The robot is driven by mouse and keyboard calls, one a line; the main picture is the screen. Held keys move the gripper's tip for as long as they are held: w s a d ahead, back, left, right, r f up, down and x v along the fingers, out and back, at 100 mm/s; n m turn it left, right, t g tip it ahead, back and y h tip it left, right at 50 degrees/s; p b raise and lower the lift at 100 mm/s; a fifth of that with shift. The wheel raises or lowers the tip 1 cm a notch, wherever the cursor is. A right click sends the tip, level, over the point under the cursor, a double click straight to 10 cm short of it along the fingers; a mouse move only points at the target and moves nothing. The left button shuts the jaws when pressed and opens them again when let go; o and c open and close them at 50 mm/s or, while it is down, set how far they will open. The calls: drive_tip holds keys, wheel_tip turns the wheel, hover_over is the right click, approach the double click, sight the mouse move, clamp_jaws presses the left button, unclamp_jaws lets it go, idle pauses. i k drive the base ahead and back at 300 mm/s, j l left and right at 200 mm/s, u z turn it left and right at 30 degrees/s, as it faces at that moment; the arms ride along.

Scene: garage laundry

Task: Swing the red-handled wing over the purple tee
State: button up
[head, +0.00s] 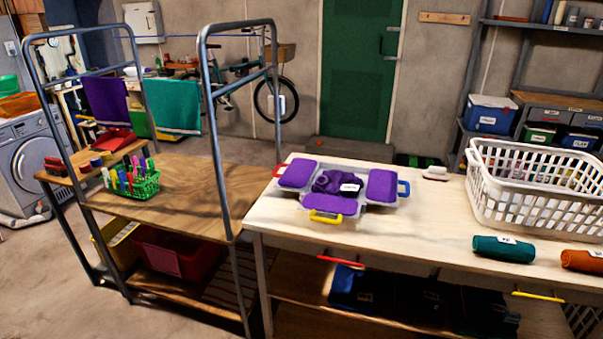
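A grey folding board (361,206) with purple pads lies on the light wooden table (275,222). Its red-handled wing (299,174) lies spread out on the left side, with the red handle (278,170) at its outer left edge. The purple tee (327,182) sits bunched in the middle of the board with a white label on it. A blue-handled wing (382,186) is spread out to the right and a yellow-handled wing (333,205) to the front. My gripper is not in view.
A white laundry basket (530,190) stands at the table's right, with teal (503,249) and orange (583,260) rolls before it. A small white-topped item (436,173) lies behind. A metal-framed bench (190,190) with upright bars stands left. The tabletop in front of the board is clear.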

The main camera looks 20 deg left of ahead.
sight(296, 175)
drive_tip(key=i+j+u, duration=0.2)
drive_tip(key=i+j, duration=0.2)
drive_tip(key=i+j+u, duration=0.35)
drive_tip(key=i+j, duration=0.15)
drive_tip(key=i, duration=0.3)
drive_tip(key=i+j+u, duration=0.2)
drive_tip(key=i, duration=0.25)
